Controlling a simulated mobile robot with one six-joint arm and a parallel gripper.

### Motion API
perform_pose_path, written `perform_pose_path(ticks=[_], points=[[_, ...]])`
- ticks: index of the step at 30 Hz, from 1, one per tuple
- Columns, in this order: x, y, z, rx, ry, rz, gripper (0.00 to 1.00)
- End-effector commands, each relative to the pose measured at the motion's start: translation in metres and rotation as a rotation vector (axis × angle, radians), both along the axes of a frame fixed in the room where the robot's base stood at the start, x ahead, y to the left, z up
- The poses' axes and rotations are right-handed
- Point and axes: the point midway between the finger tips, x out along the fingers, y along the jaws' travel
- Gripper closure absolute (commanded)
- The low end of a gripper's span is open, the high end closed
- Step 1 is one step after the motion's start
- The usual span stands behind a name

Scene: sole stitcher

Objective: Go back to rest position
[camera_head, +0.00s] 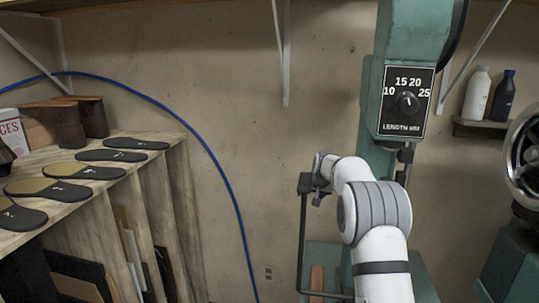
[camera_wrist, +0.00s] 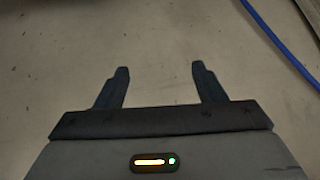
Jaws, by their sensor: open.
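My gripper (camera_wrist: 160,75) shows in the wrist view with its two dark fingers spread apart and nothing between them. The fingers are hard to make out there. The machine carries a black length dial (camera_head: 407,102) marked 10, 15, 20 and 25.
A wooden shelf (camera_head: 160,137) at the left holds several dark soles (camera_head: 88,171) and brown boots (camera_head: 58,122). A blue hose (camera_head: 215,160) curves along the wall. A small shelf (camera_head: 482,128) at the right holds a white bottle (camera_head: 477,95) and a dark bottle (camera_head: 502,98). A round machine wheel (camera_head: 525,150) stands at the right edge.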

Motion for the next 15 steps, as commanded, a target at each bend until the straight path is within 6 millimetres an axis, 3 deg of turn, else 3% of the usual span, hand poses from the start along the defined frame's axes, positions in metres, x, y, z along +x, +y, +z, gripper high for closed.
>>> perform_pose_path(ticks=[3,9,12,15], points=[[0.027,-0.004,0.034,-0.006,-0.155,-0.002,0.37],[0.053,-0.009,0.096,-0.019,-0.373,-0.007,0.37],[0.046,0.007,0.127,-0.025,-0.423,0.011,0.37],[0.029,0.028,0.14,-0.029,-0.402,0.036,0.37]])
